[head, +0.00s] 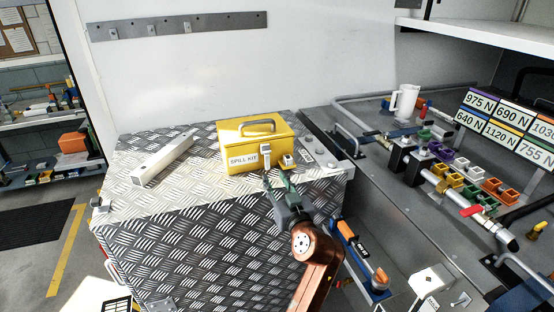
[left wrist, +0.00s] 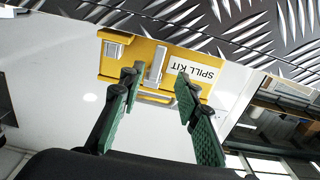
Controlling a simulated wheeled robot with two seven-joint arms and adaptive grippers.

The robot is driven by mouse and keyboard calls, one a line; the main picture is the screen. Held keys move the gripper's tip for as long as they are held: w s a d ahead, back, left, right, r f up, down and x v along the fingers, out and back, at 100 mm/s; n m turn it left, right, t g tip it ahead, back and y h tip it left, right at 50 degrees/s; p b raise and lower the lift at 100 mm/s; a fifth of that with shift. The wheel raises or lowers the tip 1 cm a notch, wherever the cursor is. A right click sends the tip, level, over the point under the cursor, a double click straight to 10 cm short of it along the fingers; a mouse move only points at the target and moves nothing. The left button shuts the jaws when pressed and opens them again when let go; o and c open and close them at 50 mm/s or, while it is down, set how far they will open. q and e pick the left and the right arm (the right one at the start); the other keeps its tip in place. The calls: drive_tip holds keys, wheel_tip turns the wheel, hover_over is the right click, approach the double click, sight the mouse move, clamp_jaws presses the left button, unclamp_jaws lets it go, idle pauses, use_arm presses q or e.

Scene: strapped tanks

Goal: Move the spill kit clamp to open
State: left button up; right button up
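The yellow spill kit (head: 240,148) is a box with a grey top handle and a "SPILL KIT" label, standing on a tread-plate chest. A light grey clamp lever (head: 266,154) is on its front, right of the label. In the left wrist view the box (left wrist: 175,54) appears inverted, and the clamp lever (left wrist: 155,64) shows between the finger lines. My left gripper (head: 278,182) is open just in front of the clamp; its green-padded fingers (left wrist: 158,88) are apart with nothing between the pads. Contact with the lever cannot be told. My right gripper is not in view.
A smaller yellow and grey fitting (head: 287,161) sits right of the clamp. A long white bar (head: 162,160) lies on the chest (head: 200,200) at left. A grey bench (head: 340,150) at right carries a white mug (head: 404,102), pipework and coloured blocks. The chest top's front left is clear.

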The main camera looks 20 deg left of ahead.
sight(268, 164)
use_arm(q)
drive_tip(key=shift+x, duration=1.1)
drive_tip(key=x, duration=0.4)
drive_tip(key=shift+w+d, duration=0.1)
drive_tip(key=shift+w, duration=0.35)
drive_tip(key=shift+w+a+r, duration=0.1)
drive_tip(key=shift+w+a, duration=0.2)
drive_tip(key=shift+a, duration=0.05)
clamp_jaws()
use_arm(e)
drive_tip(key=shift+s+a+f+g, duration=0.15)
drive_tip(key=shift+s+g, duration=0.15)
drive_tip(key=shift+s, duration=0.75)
